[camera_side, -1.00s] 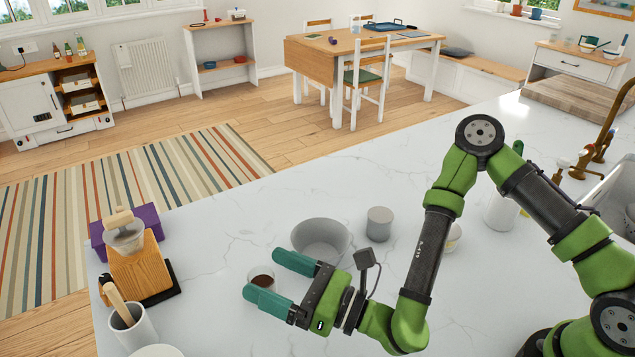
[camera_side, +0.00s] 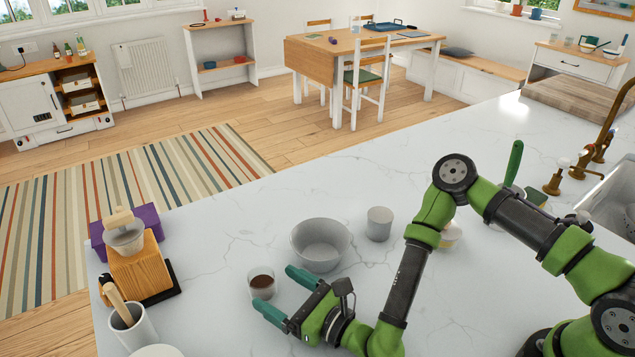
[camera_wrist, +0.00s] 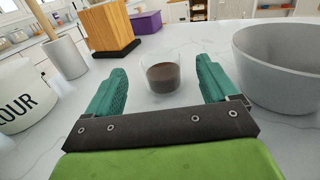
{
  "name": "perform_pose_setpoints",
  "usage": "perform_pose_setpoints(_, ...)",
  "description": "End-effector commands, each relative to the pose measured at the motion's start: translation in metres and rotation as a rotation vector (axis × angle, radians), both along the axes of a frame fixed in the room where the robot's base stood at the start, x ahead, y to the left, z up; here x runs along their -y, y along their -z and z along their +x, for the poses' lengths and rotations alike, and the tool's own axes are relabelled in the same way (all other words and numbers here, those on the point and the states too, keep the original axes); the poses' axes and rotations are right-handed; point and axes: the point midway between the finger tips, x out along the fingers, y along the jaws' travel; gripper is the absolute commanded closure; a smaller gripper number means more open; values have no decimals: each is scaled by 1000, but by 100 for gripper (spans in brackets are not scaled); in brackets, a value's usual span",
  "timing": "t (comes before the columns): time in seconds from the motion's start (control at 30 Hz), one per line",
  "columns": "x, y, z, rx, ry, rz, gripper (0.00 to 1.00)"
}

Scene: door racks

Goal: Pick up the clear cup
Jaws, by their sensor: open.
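The clear cup (camera_side: 262,285) stands upright on the white marble counter with dark brown contents in it. My gripper (camera_side: 278,293) is open, with its two teal fingers low over the counter, just right of and below the cup in the side view. In the wrist view the cup (camera_wrist: 163,75) stands ahead, between the lines of the open fingers (camera_wrist: 158,82) and slightly beyond their tips. Nothing is held. The cup is fully visible in the wrist view.
A grey bowl (camera_side: 320,246) stands close behind the cup, near my finger. A grey cup (camera_side: 379,224) is beside it. A wooden block stand (camera_side: 137,272), a purple box (camera_side: 140,217) and a white utensil crock (camera_side: 134,333) stand left. A flour canister (camera_wrist: 22,98) is at the wrist view's left.

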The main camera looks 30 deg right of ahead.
Motion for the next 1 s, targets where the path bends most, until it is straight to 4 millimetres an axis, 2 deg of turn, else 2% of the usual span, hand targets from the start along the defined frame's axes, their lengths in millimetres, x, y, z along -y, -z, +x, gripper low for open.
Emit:
perform_pose_setpoints(0.2, -12, 0, 35, -2, 5, 2, 13)
perform_pose_setpoints(0.3, -17, 0, 46, 0, 4, 1, 13)
perform_pose_setpoints(0.6, -19, 0, 51, -2, 0, 1, 13)
perform_pose_setpoints(0.67, -19, 0, 51, -1, 0, 1, 21)
perform_pose_setpoints(1.0, -19, 0, 50, -1, 0, 1, 73)
